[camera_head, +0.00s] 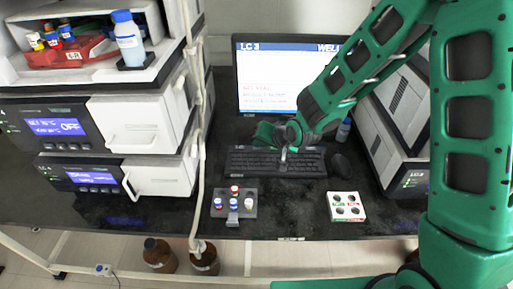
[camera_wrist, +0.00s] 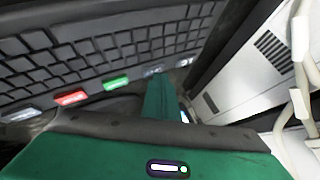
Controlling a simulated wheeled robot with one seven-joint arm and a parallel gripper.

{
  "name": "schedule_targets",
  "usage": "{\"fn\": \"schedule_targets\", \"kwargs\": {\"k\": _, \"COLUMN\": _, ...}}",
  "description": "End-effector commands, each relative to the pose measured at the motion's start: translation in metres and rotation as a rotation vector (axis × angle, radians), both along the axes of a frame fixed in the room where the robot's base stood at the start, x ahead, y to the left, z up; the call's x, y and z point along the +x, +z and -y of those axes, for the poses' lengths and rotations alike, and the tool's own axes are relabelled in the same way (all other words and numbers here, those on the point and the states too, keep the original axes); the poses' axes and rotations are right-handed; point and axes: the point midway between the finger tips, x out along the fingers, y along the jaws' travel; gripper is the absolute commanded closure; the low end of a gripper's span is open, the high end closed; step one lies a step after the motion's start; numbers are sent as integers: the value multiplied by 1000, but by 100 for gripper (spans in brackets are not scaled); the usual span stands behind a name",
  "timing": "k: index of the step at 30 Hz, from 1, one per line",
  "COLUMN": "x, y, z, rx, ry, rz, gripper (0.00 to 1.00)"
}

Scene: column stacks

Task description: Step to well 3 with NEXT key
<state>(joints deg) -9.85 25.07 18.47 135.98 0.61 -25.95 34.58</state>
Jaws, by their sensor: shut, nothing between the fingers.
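The black keyboard (camera_head: 245,160) lies on the dark bench below the monitor (camera_head: 262,85). The screen reads "LC 3" and the start of "WEL"; my arm hides the rest, so the well number does not show. My gripper (camera_head: 284,163) is shut and empty, pointing down over the keyboard's right half. In the wrist view, the keyboard (camera_wrist: 95,50) has a front row with a white key (camera_wrist: 22,114), a red key (camera_wrist: 70,98), a green key (camera_wrist: 116,83) and greyish keys. The gripper's green fingers (camera_wrist: 162,92) are near the greyish keys; contact cannot be told. Key labels are unreadable.
A mouse (camera_head: 341,165) lies right of the keyboard. A dark vial rack (camera_head: 217,210) and a white tray (camera_head: 333,210) stand in front. Instrument stacks flank the bench, with an LC unit (camera_head: 65,127) at left. A pale tube hangs left of the keyboard.

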Motion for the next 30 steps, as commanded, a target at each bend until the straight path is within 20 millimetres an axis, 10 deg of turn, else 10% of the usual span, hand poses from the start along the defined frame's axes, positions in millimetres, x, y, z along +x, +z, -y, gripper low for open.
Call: {"fn": "schedule_targets", "kwargs": {"k": 30, "x": 0, "y": 15, "z": 0, "rx": 1, "ry": 1, "rz": 0, "gripper": 100}}
